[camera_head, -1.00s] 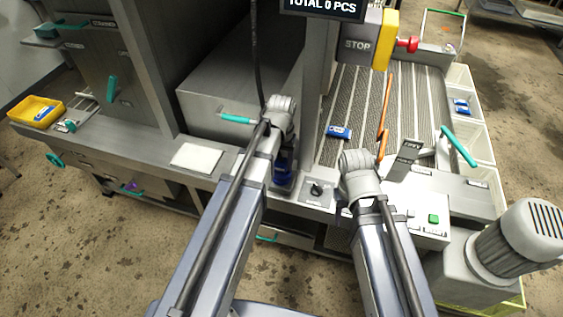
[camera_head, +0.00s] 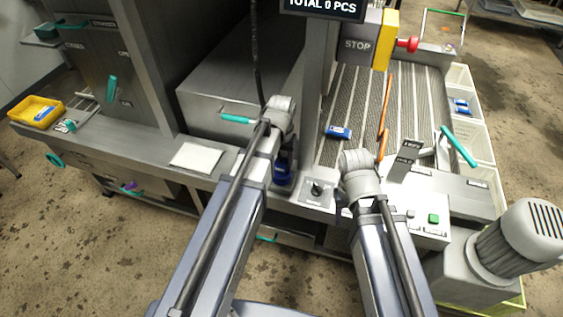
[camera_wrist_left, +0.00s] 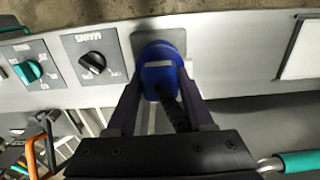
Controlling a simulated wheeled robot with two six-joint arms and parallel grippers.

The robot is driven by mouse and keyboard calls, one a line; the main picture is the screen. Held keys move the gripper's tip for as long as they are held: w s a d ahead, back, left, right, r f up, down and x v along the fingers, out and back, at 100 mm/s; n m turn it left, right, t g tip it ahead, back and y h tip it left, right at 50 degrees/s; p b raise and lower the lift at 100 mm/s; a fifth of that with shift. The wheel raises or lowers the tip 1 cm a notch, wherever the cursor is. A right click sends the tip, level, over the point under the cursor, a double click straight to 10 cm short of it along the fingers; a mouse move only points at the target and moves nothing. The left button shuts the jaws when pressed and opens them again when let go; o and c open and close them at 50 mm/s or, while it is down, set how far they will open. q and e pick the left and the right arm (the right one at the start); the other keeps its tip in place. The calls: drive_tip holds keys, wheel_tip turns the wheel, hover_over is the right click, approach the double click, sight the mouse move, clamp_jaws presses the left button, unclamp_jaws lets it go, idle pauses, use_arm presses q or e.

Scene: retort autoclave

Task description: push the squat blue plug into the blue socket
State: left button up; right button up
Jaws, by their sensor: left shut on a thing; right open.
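The squat blue plug (camera_wrist_left: 158,72) is held between the two dark fingers of my left gripper (camera_wrist_left: 160,92) in the left wrist view, with its black cable trailing toward the wrist. Its front meets a grey plate (camera_wrist_left: 174,38) on the steel panel. The plug hides the blue socket, so I cannot tell how deep it sits. In the head view the plug (camera_head: 283,174) shows beside my left forearm. My right gripper (camera_head: 346,207) is open, mostly hidden behind its own arm in the head view.
A black MAINS knob (camera_wrist_left: 92,63) and a teal knob (camera_wrist_left: 28,71) sit beside the plate. A white sheet (camera_head: 196,155) lies on the left ledge. A blue pouch (camera_head: 339,132) lies on the conveyor. A green button (camera_head: 434,218) is near my right arm.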

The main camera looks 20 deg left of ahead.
sight(282, 161)
use_arm(q)
drive_tip(key=shift+f+b, duration=0.6)
drive_tip(key=shift+f, duration=0.05)
idle(0.3)
drive_tip(key=o, duration=1.4)
drive_tip(key=shift+c, duration=0.2)
drive_tip(key=shift+r, duration=0.1)
wheel_tip(282, 161, up, 8)
drive_tip(key=p, duration=0.8)
drive_tip(key=s+d+m+y, duration=0.1)
drive_tip(key=s+d+m, duration=0.2)
drive_tip(key=s+d, duration=0.7)
drive_tip(key=s, duration=0.4)
drive_tip(key=shift+s+d, duration=0.2)
